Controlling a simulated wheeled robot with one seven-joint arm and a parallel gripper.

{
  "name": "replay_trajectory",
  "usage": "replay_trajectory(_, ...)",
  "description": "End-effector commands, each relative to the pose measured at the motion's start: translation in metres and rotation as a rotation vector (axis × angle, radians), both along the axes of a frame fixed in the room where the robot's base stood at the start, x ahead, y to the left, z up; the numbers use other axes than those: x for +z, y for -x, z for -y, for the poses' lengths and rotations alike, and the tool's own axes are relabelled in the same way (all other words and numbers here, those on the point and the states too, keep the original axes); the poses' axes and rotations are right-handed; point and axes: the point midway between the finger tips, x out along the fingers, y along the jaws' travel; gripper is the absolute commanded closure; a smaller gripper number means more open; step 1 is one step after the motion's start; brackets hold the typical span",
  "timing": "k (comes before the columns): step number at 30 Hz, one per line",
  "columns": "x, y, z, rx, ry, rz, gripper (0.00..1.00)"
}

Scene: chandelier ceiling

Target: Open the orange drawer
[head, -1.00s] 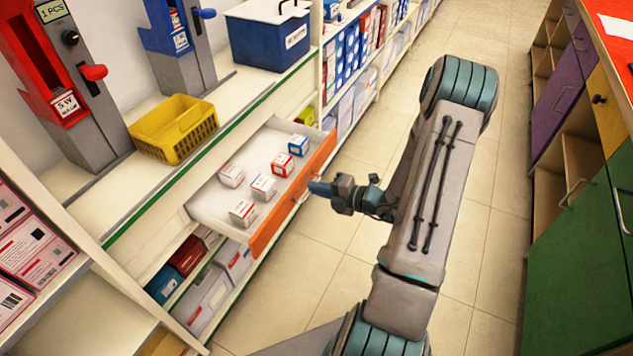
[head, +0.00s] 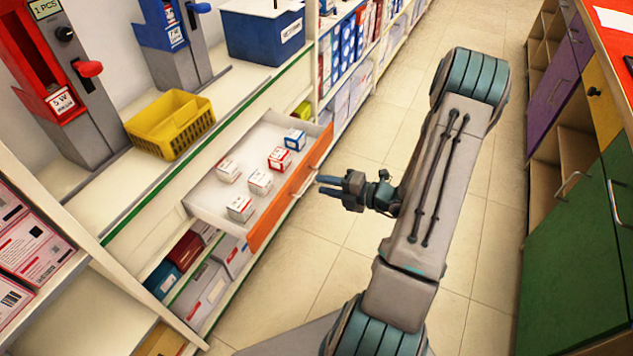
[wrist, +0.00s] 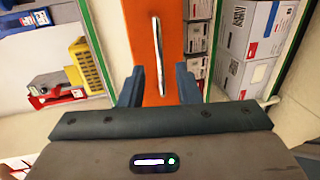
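The orange drawer (head: 286,201) stands pulled out from the shelf unit on the left, with its white inside showing. Several small medicine boxes (head: 260,181) lie in it. Its front and silver handle also show in the wrist view, the orange front (wrist: 141,40) and the handle (wrist: 159,55) upright in the picture. My gripper (head: 322,185) is just right of the drawer front in the head view, apart from it. In the wrist view the two fingers (wrist: 159,88) are spread, one to each side of the handle's line, with nothing between them.
A yellow basket (head: 170,125) and red and blue dispensers stand on the shelf top above the drawer. Boxes fill the shelf below. A green cabinet (head: 575,255) stands on the right. The tiled floor (head: 330,240) between is clear.

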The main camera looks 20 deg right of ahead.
Motion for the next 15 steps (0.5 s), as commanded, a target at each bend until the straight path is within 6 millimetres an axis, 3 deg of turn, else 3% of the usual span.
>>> replay_trajectory(9,0.016,0.053,0.046,-0.003,0.0,-0.001,0.7)
replay_trajectory(15,0.02,0.071,0.061,0.0,0.001,-0.001,0.7)
